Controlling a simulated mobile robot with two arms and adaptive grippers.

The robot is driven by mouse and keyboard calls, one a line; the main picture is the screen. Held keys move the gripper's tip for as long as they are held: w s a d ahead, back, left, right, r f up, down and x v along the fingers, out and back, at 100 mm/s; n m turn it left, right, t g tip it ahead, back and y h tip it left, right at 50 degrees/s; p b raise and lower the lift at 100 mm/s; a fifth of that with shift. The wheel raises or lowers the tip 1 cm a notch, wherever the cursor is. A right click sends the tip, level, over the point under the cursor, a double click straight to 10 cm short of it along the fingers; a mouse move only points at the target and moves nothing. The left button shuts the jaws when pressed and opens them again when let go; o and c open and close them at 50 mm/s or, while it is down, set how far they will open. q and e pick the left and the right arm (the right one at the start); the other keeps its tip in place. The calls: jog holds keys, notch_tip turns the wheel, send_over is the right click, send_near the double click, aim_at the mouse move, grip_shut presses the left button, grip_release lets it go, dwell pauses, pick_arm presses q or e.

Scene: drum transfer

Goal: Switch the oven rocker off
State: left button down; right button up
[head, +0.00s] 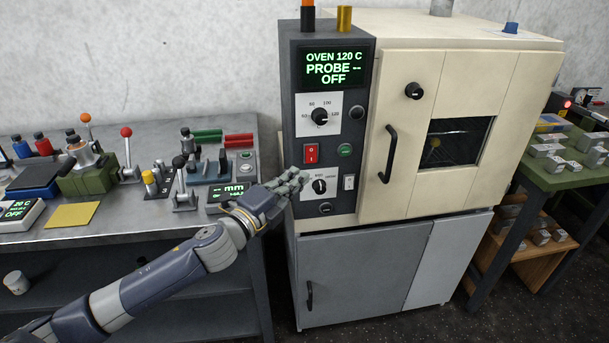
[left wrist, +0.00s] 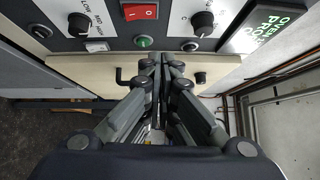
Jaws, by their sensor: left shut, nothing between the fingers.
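The red rocker (head: 311,153) sits on the dark control panel of the cream oven (head: 450,130), left of a green button (head: 345,150). The rocker also shows at the top of the left wrist view (left wrist: 140,11), with I and O marks. The oven display (head: 334,68) reads "OVEN 120 C", "PROBE --" and "OFF". My left gripper (head: 302,177) is shut and empty, just below the rocker in the head view. Its fingertips (left wrist: 163,62) show apart from the rocker in the left wrist view. Contact with the panel cannot be told. My right gripper is not in view.
The panel also holds an upper dial (head: 320,116), a lower dial (head: 319,186) close to my fingers and a small white switch (head: 349,182). The oven door handle (head: 388,154) sticks out at right. A cluttered metal bench (head: 120,222) stands at left.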

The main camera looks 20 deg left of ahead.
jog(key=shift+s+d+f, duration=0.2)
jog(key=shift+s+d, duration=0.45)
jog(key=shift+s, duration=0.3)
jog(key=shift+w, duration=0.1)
